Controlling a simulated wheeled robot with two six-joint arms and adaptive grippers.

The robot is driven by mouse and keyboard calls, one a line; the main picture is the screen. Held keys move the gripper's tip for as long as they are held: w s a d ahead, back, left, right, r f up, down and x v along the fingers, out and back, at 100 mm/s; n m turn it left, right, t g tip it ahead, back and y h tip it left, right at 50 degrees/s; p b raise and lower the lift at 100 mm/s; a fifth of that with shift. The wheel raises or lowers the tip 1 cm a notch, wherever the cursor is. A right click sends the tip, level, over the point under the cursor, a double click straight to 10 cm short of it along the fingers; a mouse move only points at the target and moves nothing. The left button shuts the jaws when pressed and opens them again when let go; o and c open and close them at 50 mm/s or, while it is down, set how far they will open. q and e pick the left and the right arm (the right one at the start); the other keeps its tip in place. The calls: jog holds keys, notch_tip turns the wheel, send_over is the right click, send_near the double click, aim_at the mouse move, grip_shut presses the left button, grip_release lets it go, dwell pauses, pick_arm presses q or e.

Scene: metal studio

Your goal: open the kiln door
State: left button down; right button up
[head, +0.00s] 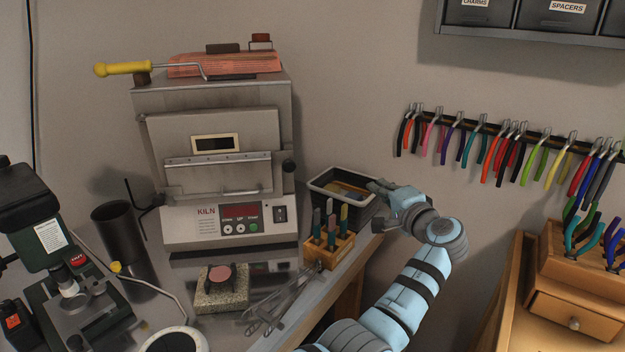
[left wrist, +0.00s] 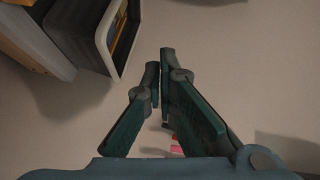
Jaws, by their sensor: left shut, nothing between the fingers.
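The kiln (head: 228,228) is a grey metal box on the bench, left of centre in the head view. Its door (head: 260,130) is the front panel with a small window and a horizontal bar (head: 218,161). The door covers the front and looks shut; I cannot tell whether it is slightly ajar. My left gripper (head: 377,188) is right of the kiln, beside the dark bin and apart from the door. Its fingers are shut and empty in the left wrist view (left wrist: 160,75). The kiln is not seen there. My right gripper is not in view.
The dark bin (head: 323,200) stands between the kiln and my left gripper. A wooden holder with tools (head: 328,253) is in front of it. A yellow-handled tool (head: 125,68) lies on the kiln top. A pliers rack (head: 480,128) hangs on the wall at right.

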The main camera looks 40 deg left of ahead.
pick_arm(q)
jog(key=s+a+r+n+g+y, duration=0.3)
jog(key=s+r+g+y, duration=0.15)
jog(key=s+r, duration=0.3)
jog(key=s+a+f+p, duration=0.1)
jog(key=s+a+p, duration=0.1)
jog(key=a, duration=0.7)
jog(key=shift+a+g, duration=0.25)
jog(key=shift+g, duration=0.1)
jog(key=shift+a+f, duration=0.1)
jog(key=shift+f, duration=0.05)
jog(key=shift+p, duration=0.3)
